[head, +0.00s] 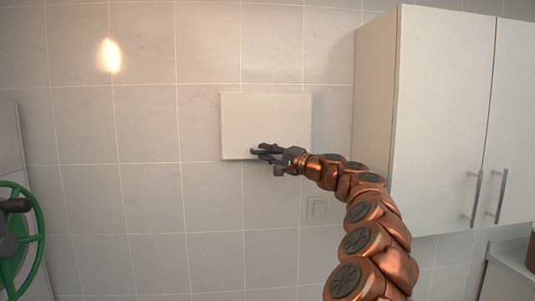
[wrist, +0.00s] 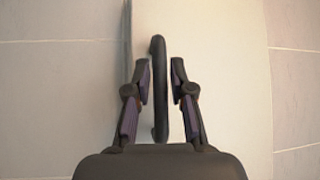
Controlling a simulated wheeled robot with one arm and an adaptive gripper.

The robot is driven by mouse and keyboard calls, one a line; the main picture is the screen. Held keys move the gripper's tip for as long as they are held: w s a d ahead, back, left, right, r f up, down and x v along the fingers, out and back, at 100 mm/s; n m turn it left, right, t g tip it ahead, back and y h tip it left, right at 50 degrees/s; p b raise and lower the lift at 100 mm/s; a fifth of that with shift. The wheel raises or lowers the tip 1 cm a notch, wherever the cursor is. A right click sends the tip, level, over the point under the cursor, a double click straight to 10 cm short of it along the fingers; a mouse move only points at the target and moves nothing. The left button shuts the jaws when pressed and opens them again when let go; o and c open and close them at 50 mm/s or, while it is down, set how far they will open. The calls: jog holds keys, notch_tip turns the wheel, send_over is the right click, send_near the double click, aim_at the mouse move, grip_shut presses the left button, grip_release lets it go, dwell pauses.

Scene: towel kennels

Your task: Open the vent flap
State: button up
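The vent flap (head: 245,115) is a cream, nearly square panel on the tiled wall, in the middle of the head view. It looks closed, with a thin shadow along its lower edge. In the wrist view, the flap (wrist: 225,100) fills the middle, and its dark bar handle (wrist: 160,90) stands near one edge. My gripper (head: 256,152) is at the flap's lower part in the head view. In the wrist view, my gripper (wrist: 161,80) has one finger on each side of the handle, with narrow gaps. The handle is mostly hidden by my gripper in the head view.
A white wall cabinet (head: 440,110) with two bar handles stands right of the flap, close to my arm. A wall switch (head: 317,208) sits below the flap. A green wheel (head: 35,240) is at the lower left. The wall left of the flap is clear.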

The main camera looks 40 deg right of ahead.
grip_shut()
dwell(0.4)
